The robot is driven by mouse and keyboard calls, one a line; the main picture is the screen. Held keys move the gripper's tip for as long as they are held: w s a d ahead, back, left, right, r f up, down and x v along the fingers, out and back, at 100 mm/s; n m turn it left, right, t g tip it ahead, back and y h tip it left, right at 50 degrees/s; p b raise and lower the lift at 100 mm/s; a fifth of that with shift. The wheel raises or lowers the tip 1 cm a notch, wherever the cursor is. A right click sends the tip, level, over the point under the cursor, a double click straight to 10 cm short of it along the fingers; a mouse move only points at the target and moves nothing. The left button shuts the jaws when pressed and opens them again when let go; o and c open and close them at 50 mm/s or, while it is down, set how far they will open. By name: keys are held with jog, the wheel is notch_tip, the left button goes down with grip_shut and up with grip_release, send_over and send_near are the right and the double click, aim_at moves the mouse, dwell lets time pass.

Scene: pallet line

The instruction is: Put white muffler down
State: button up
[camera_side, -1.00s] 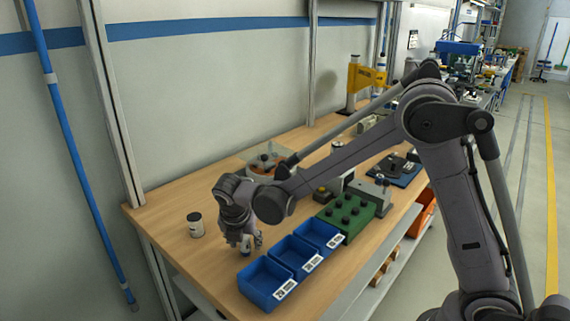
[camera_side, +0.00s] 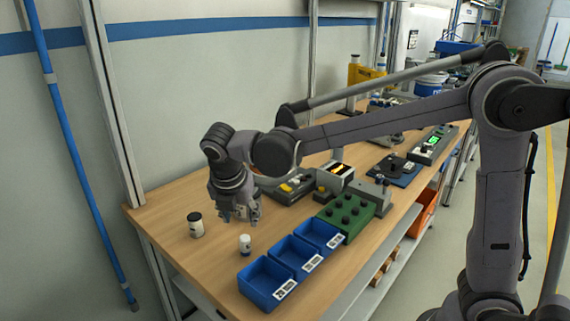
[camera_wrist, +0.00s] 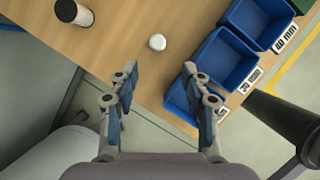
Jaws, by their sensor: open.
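The white muffler (camera_side: 245,244) is a small white cylinder standing upright on the wooden bench, left of the blue bins. In the wrist view it shows from above as a white round thing (camera_wrist: 157,42), beyond the fingertips and between their lines. My gripper (camera_side: 240,216) is raised above and behind it, apart from it. In the wrist view my gripper (camera_wrist: 158,72) has its two fingers spread wide with nothing between them.
Blue bins (camera_side: 265,282) stand in a row along the bench's front edge, beside a green block with black knobs (camera_side: 347,216). Bare wood lies between jar and muffler.

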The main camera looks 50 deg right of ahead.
jog(key=s+d+m+t+y, duration=0.1)
jog(key=s+d+m, duration=0.2)
jog(key=s+m, duration=0.2)
jog(key=s+d+m+t+y, duration=0.1)
jog(key=s+d+m+t, duration=0.1)
jog(key=s+m, duration=0.4)
jog(key=s+d+f+m+t+y, duration=0.1)
jog(key=s+d+m, duration=0.3)
jog(key=m, duration=0.9)
jog(key=shift+s+d+m, duration=0.2)
jog(key=shift+s+m, duration=0.1)
jog(key=shift+s, duration=0.45)
jog(key=shift+f, duration=0.1)
